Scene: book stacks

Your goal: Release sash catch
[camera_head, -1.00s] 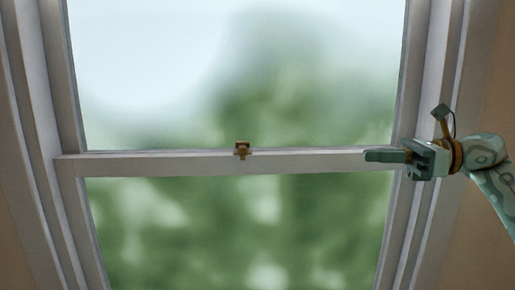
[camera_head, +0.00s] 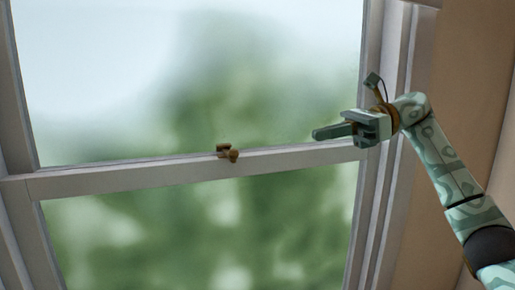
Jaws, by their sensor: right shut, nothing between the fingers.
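The sash catch (camera_head: 229,153) is a small brass piece on the middle of the white meeting rail (camera_head: 120,178) of the window. Its knob sits at the right of the piece, and a darker part shows at the upper left. My right gripper (camera_head: 316,134) comes in from the right with its fingers pointing left. It is shut and empty. It is apart from the catch, to its right and a little higher in the picture, in front of the rail's right end. My left gripper is not in view.
The window frame's right jamb (camera_head: 385,190) stands beside and behind my right gripper. A tan wall (camera_head: 470,60) is at the far right. Blurred greenery shows through the upper and lower panes. The space between the fingertips and the catch looks clear.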

